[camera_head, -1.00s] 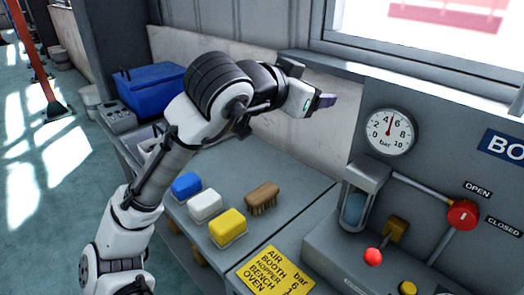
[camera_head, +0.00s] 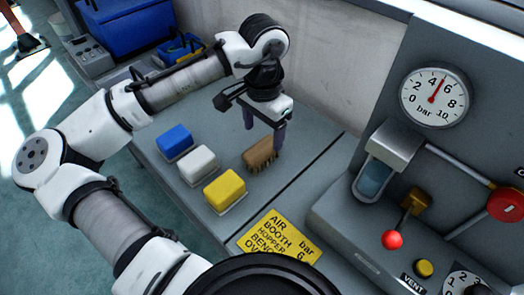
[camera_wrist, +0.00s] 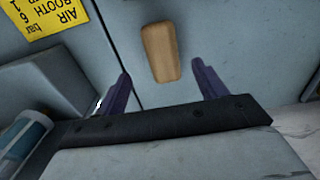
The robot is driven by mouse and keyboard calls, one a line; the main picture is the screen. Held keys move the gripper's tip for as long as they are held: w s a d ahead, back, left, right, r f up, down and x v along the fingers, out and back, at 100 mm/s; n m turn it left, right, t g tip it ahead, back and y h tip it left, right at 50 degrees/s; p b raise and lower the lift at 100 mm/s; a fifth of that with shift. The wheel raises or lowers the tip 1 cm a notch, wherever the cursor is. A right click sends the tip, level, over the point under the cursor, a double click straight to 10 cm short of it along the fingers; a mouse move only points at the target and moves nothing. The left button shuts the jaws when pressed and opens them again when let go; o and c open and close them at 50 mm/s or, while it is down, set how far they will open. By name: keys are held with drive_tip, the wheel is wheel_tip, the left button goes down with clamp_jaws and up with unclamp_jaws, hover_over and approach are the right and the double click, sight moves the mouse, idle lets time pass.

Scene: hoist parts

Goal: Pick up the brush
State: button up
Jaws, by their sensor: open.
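The brush (camera_head: 259,155) has a brown wooden back and bristles underneath. It lies on the grey bench, to the right of the white and yellow blocks. In the wrist view its wooden back (camera_wrist: 160,52) shows ahead of and between my fingertips. My gripper (camera_head: 266,138) points down just above and beside the brush in the head view. In the wrist view my gripper (camera_wrist: 162,85) has its two purple fingers spread wide with nothing between them. I cannot tell the exact height of the fingertips over the brush.
A blue block (camera_head: 174,141), a white block (camera_head: 199,164) and a yellow block (camera_head: 225,190) stand in a row left of the brush. A yellow sign (camera_head: 279,238) lies in front. A panel with a gauge (camera_head: 434,96) and a red knob (camera_head: 392,240) stands right. A wall rises behind.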

sight(262, 147)
drive_tip(key=shift+w+a+f+p, duration=0.1)
drive_tip(key=shift+f+p, duration=0.15)
drive_tip(key=shift+f, duration=1.55)
drive_tip(key=shift+w+f+p, duration=0.1)
drive_tip(key=shift+f+p, duration=0.15)
drive_tip(key=shift+f, duration=1.5)
drive_tip(key=shift+c, duration=0.4)
drive_tip(key=c, duration=1)
